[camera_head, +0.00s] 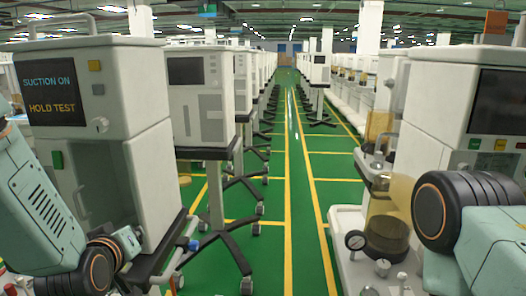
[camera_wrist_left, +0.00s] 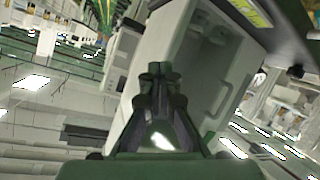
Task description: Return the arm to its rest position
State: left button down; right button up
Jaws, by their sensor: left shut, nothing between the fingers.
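My left arm comes in from the left in the head view, folded low in front of the near left cart (camera_head: 135,85). Its teal link and dark joint show there, but I cannot make out its fingers clearly. In the left wrist view my left gripper (camera_wrist_left: 156,72) is shut, its fingertips together and nothing between them. A pale cart body with a handle (camera_wrist_left: 222,95) lies beyond the fingers, tilted in the picture. The near left cart's screen (camera_head: 50,95) reads "SUCTION ON" and "HOLD TEST". My right arm shows at the right edge; its gripper is out of view.
Another cart (camera_head: 200,100) stands behind the left one on a wheeled black base. A near right cart (camera_head: 425,95) has a dark screen and an amber canister (camera_head: 385,215). Between the rows runs a clear green aisle (camera_head: 265,270) with yellow lines.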

pick_arm(q)
jog(key=s+d+f+m+g+h+b, duration=0.1)
jog(key=s+f+m+g, duration=0.15)
jog(key=s+f, duration=0.55)
jog(key=s+d+f+m+g, duration=0.15)
jog(key=s+f+g, duration=0.25)
jog(key=s+f, duration=0.4)
jog(key=s+d+f+m+g+h+b, duration=0.1)
jog(key=s+d+f+m+g, duration=0.15)
jog(key=s+f, duration=0.55)
jog(key=s+f+g, duration=0.4)
jog(key=s+f, duration=0.4)
jog(key=s, duration=0.4)
jog(key=shift+s+a+b, duration=0.25)
jog(key=shift+s+b, duration=0.05)
jog(key=shift+s, duration=0.1)
